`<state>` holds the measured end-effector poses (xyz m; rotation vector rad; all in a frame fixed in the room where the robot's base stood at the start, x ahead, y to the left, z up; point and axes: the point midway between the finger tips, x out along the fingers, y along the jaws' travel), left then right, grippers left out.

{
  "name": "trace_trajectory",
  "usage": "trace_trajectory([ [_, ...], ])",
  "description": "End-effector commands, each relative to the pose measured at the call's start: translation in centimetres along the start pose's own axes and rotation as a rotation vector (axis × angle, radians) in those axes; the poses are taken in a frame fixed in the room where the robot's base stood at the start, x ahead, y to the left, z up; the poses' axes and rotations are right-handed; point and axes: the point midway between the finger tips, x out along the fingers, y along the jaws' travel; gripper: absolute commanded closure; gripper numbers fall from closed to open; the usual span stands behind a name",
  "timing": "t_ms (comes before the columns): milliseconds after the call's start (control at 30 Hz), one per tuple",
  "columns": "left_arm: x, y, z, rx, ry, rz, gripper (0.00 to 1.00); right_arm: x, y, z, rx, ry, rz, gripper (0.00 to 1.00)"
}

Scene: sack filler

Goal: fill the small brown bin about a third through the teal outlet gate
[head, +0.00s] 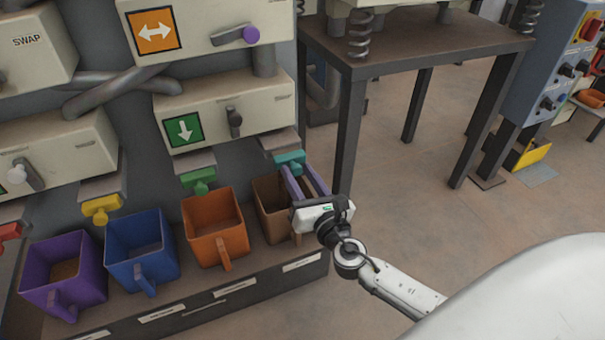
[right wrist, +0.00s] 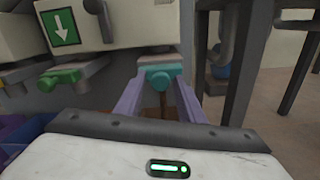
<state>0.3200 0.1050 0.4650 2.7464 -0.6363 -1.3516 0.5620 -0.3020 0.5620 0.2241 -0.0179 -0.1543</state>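The small brown bin (head: 266,207) stands at the right end of the row of bins, below the teal outlet gate (head: 289,157). My right gripper and wrist partly cover the bin, and I cannot see how full it is. My right gripper (head: 300,167) reaches over the bin toward the teal gate. In the right wrist view, its two purple fingers (right wrist: 160,82) are spread, with the teal gate's knob (right wrist: 160,77) between or just beyond their tips. I cannot tell whether they touch it. My left gripper is not in view.
Orange (head: 216,230), blue (head: 141,252) and purple (head: 64,275) bins stand to the left on the same shelf. Green (head: 199,180) and yellow (head: 101,208) gates hang above. A dark metal table (head: 420,45) stands behind on the right. The floor between is clear.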

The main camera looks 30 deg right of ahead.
Motion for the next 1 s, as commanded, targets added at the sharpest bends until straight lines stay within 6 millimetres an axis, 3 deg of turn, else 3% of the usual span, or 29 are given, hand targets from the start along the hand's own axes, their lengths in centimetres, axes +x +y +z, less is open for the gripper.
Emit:
trace_trajectory([
  [367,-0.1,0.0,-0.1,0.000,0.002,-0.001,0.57,-0.4,-0.1,0.0,0.000,0.001,-0.001,0.58],
  [467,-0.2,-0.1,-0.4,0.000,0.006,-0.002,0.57,-1.5,-0.1,-0.1,0.000,0.003,-0.001,0.58],
  [800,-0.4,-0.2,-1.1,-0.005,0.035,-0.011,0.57,-8.0,-0.1,-0.1,-0.001,0.004,-0.001,0.58],
  [1000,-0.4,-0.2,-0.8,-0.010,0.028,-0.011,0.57,-10.1,-0.1,0.0,-0.001,0.001,-0.001,0.58],
])
